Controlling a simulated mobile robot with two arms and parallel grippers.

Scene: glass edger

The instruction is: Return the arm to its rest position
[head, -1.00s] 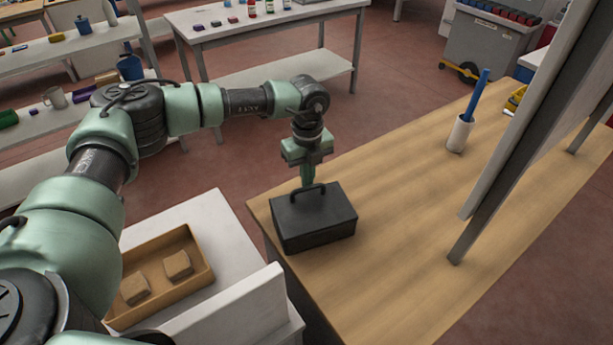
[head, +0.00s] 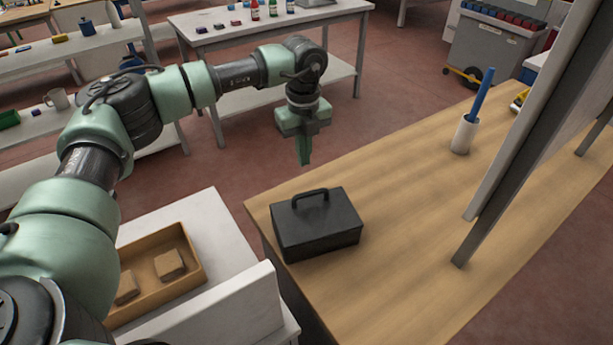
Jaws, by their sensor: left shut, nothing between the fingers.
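My left arm comes in from the left and reaches across the upper middle of the head view. Its gripper (head: 304,152) points down, fingers together and empty. It is in the air above and beyond the black box (head: 316,224), apart from the box's handle. The black box has a lid and a raised handle and sits at the near left corner of the wooden table (head: 400,240). My right gripper is not in view.
A white cup (head: 464,134) with a blue stick stands on the table near a grey-framed panel (head: 520,140). A tan tray (head: 196,284) with brown blocks lies on a white stand at lower left. A white bench (head: 205,33) with small items stands behind the arm.

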